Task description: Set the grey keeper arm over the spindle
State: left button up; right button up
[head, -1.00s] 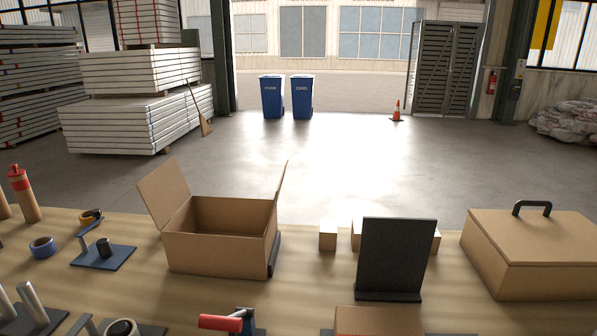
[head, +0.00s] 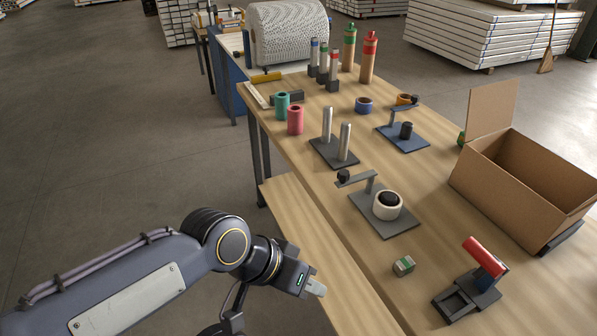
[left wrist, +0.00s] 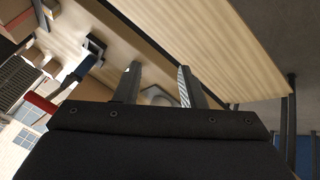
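The grey keeper arm (head: 357,180) is a flat bar on a short post, with a black knob at its outer end. It points left, away from the black spindle (head: 388,199), which has a white roll around it. Both stand on a grey plate (head: 402,223) on the table. My left gripper (head: 316,287) is in front of the plate, nearer to me, apart from the keeper arm. In the left wrist view its two fingers (left wrist: 158,80) stand apart with nothing between them. The plate shows only partly there. My right gripper is not in view.
A blue plate (head: 404,138) with a similar arm stands behind. Two metal posts (head: 336,140) stand left of it. A red-handled tool (head: 484,257), a small green-and-white block (head: 403,266) and an open carton (head: 525,185) lie to the right. A lower wooden ledge (head: 310,240) runs along the front.

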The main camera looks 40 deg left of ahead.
aim_at(343, 174)
jog(key=u, duration=0.9)
jog(key=i+j+z, duration=0.2)
jog(key=j, duration=0.15)
jog(key=i+j+z, duration=0.2)
jog(key=j, duration=0.2)
jog(key=j+z, duration=0.15)
jog(key=j, duration=0.25)
